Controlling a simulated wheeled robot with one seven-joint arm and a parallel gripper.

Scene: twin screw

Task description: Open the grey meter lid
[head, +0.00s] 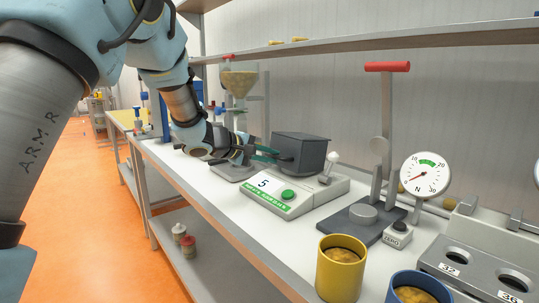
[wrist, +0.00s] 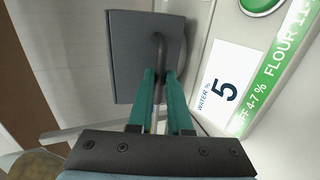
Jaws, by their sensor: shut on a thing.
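The grey meter lid (head: 300,148) is a dark grey box-shaped cover on the light meter (head: 307,196), and it looks closed. The meter's front has a display reading 5 and a green button. My gripper (head: 277,155) reaches the lid from the left in the head view. In the wrist view, the lid (wrist: 142,55) is ahead, with a thin bent handle (wrist: 158,45) standing out from it. The two green fingers of my gripper (wrist: 158,78) are shut on this handle. The handle's lower part is partly hidden between the fingers.
A funnel stand (head: 240,85) stands behind my gripper. Right of the meter are a press with a red handle (head: 387,67) and a dial gauge (head: 425,175). Yellow (head: 340,272) and blue (head: 418,290) cups stand at the front. A shelf (head: 400,42) runs above the bench.

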